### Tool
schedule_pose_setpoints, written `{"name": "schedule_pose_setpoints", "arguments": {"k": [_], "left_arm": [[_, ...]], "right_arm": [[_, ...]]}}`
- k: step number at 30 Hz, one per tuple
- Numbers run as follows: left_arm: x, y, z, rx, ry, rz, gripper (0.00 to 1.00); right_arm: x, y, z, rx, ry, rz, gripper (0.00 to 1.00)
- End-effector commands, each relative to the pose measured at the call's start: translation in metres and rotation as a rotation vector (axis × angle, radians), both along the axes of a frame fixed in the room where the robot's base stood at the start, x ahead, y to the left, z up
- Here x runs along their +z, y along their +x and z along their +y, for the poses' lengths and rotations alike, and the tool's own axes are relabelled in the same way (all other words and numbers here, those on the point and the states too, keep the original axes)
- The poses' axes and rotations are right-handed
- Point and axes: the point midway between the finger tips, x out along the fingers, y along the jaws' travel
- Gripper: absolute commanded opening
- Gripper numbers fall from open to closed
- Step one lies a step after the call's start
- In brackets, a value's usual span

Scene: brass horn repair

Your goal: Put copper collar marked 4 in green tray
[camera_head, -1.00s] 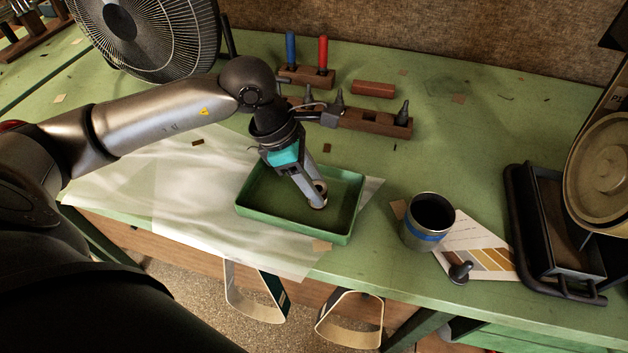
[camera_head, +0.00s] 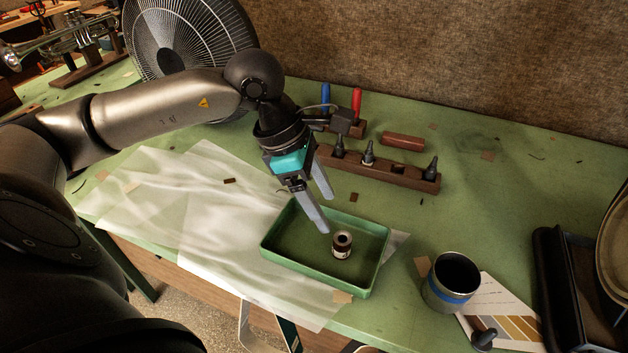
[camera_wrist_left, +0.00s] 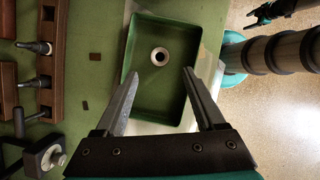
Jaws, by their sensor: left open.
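The copper collar (camera_head: 342,245) stands upright inside the green tray (camera_head: 285,268), right of the tray's middle. A pale label shows on its side, but the mark on it is too small to read. In the left wrist view the collar (camera_wrist_left: 160,57) is seen from above as a ring on the floor of the tray (camera_wrist_left: 191,120). My left gripper (camera_head: 326,212) is open and empty, above the tray's back left part and apart from the collar. Its two spread fingers (camera_wrist_left: 158,98) also show in the left wrist view. My right gripper is not identifiable in the head view.
A wooden rack (camera_head: 385,172) with several dark pegs stands behind the tray. A reddish block (camera_head: 402,141) lies behind it. A dark cup with a blue band (camera_head: 450,284) stands right of the tray. A translucent sheet (camera_head: 180,215) lies at left. A fan (camera_head: 185,45) stands at the back left.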

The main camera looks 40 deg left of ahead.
Motion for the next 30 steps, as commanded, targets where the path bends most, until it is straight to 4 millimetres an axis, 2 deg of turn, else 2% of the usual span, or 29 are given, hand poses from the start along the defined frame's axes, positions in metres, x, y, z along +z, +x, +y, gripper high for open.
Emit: {"name": "schedule_pose_setpoints", "arguments": {"k": [3,9,30], "left_arm": [[0.020,-0.003,0.008,0.002,0.003,-0.003,0.72],[0.035,-0.007,0.013,0.000,0.000,0.000,0.72],[0.036,-0.007,0.013,0.000,0.000,0.000,0.72]], "right_arm": [[0.002,0.000,0.000,0.000,0.000,0.000,0.72],[0.003,0.000,0.000,0.000,0.000,0.000,0.72],[0.003,0.003,0.000,0.000,0.000,-0.004,0.72]]}}
